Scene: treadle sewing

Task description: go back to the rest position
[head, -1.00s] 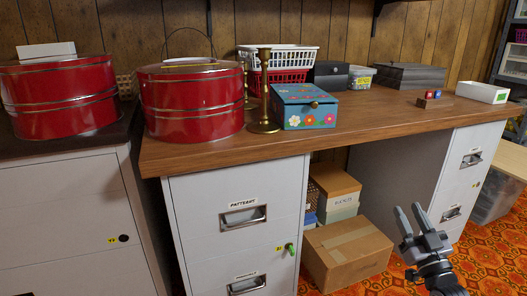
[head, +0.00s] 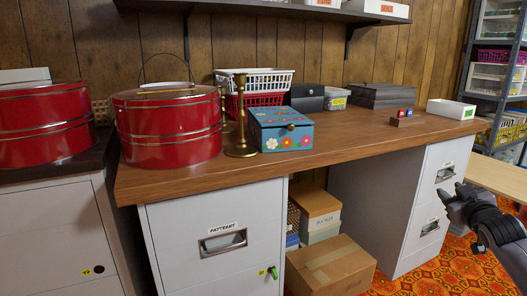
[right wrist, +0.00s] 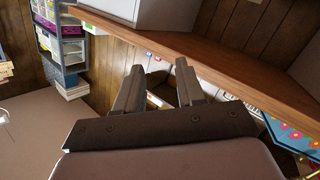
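My right gripper (head: 459,192) is at the right side of the head view, in front of the right filing cabinet (head: 430,200). In the right wrist view its two fingers (right wrist: 158,88) stand apart with nothing between them, so it is open and empty. The wooden desk top (head: 360,138) lies beyond and above it, and its edge also shows in the right wrist view (right wrist: 205,62). My left gripper is in neither view.
A cardboard box (head: 330,268) is on the floor below. A shelf rack (head: 495,80) and a pale table (head: 495,175) stand at the right.

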